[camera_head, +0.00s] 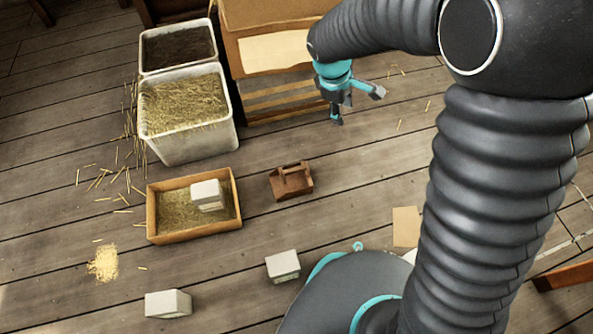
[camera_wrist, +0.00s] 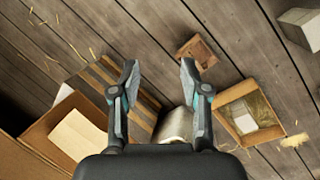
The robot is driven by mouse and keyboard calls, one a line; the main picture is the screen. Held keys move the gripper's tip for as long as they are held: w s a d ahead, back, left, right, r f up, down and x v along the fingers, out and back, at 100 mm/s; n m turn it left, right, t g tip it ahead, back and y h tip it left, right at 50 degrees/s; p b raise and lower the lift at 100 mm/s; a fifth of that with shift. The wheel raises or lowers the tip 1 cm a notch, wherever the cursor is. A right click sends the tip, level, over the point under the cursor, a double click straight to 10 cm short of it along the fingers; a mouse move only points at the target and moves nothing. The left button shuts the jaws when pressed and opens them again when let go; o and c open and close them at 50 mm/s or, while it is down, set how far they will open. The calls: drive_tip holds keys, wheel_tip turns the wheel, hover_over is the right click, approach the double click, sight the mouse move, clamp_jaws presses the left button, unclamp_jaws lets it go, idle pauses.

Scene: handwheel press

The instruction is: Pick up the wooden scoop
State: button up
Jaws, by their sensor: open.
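The wooden scoop (camera_head: 291,181) looks like a small brown box with a handle across it. It rests on the plank floor, right of the low wooden tray. In the wrist view the scoop (camera_wrist: 199,52) lies beyond the fingertips, to the right of the middle. My gripper (camera_head: 357,106) is open and empty, up and to the right of the scoop in the head view, apart from it.
A low wooden tray (camera_head: 151,214) holds straw and a white block. Two white bins (camera_head: 190,145) with straw and dark matter stand behind it. A cardboard box on a slatted crate (camera_head: 285,97) stands near my gripper. White blocks (camera_head: 283,266) (camera_head: 168,304) lie in front. Floor around the scoop is clear.

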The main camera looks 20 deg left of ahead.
drive_tip(key=s+a+f+n, duration=0.2)
drive_tip(key=a+f+n, duration=0.3)
drive_tip(key=a+f, duration=0.45)
drive_tip(key=n+h+p, duration=0.1)
drive_tip(key=n, duration=0.3)
approach(293, 169)
drive_tip(key=shift+t+h, duration=0.3)
drive_tip(key=b+x, duration=0.1)
drive_tip(key=x, duration=0.3)
drive_tip(key=shift+s+f, duration=0.1)
drive_tip(key=shift+f, duration=0.35)
drive_tip(key=shift+b+x, duration=0.45)
drive_tip(key=shift+x, duration=2.4)
drive_tip(key=shift+a, duration=0.1)
clamp_jaws()
